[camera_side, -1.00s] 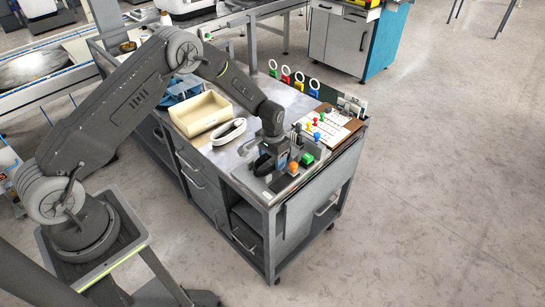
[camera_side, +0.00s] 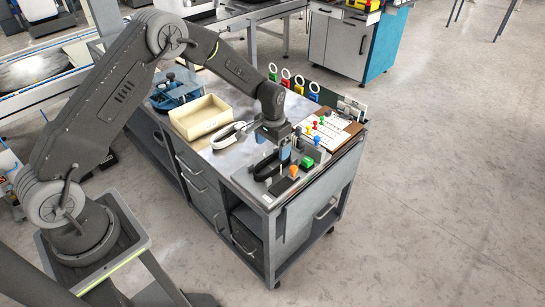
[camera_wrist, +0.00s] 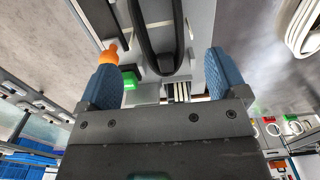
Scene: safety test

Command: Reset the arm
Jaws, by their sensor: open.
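My gripper (camera_side: 284,153) hangs over the front part of the grey cart top (camera_side: 240,163). In the wrist view, its two blue fingers (camera_wrist: 161,60) are wide apart with nothing held between them. Beyond them, a black looped object (camera_wrist: 158,40) lies on a grey plate. An orange piece (camera_wrist: 108,53) and a green block (camera_wrist: 129,80) are beside it, near the left finger. In the side view, the orange piece (camera_side: 294,170) and green block (camera_side: 306,162) stand just right of my gripper. The fingertips are partly hidden in the side view.
A cream open box (camera_side: 200,117), a white looped object (camera_side: 229,135) and a blue device (camera_side: 175,90) sit further back on the cart. A board with coloured pegs (camera_side: 327,132) lies to the right, with several coloured tags (camera_side: 299,86) behind. Floor right of the cart is clear.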

